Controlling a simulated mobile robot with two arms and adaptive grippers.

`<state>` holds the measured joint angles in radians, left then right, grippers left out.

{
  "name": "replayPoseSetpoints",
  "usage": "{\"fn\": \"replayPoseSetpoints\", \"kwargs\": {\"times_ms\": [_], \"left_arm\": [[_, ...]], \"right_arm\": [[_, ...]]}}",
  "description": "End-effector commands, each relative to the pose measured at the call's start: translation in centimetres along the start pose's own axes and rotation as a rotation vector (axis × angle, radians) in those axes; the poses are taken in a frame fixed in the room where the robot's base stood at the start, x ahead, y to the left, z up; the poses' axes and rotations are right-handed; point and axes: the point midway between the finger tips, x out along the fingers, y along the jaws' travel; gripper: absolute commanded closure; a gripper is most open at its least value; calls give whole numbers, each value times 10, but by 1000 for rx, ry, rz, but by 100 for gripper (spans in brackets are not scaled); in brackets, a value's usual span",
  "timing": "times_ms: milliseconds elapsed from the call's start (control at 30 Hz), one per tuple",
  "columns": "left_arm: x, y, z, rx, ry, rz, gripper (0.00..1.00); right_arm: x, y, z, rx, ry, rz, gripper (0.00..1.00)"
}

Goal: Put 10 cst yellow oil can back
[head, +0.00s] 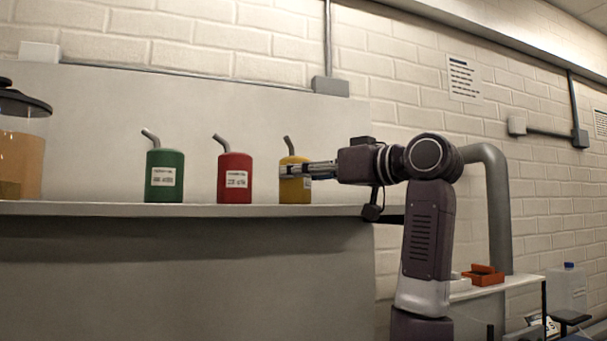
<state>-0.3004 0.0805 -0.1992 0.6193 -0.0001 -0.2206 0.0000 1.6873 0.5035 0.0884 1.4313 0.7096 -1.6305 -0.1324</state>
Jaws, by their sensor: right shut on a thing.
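The yellow oil can (292,191) with its grey angled spout is upright at the right part of the grey shelf (330,211). Its base appears to be at the level of the shelf top. My right gripper (300,170) reaches in from the right and is shut on the yellow can's upper body. The fingers cover part of the can and its label. My left gripper is not in view.
A red can (235,178) and a green can (164,177) stand to the left on the shelf. A large jar with a dark lid (22,150) is at the far left. An orange tray (483,276) sits on a lower surface at right.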

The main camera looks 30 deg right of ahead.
Motion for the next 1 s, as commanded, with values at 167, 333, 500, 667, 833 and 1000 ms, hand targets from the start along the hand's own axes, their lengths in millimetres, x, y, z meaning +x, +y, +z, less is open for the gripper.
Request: {"fn": "replayPoseSetpoints", "kwargs": {"times_ms": [167,333,500,667,833,1000], "left_arm": [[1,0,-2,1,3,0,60],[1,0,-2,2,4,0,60],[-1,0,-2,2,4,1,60],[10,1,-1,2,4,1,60],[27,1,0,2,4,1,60],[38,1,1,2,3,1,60]], "right_arm": [[0,0,1,0,-1,0,40],[0,0,1,0,-1,0,38],[0,0,-2,0,0,0,38],[-18,1,1,0,4,3,38],[-56,1,2,-1,5,4,38],[-90,1,1,-1,4,4,38]]}}
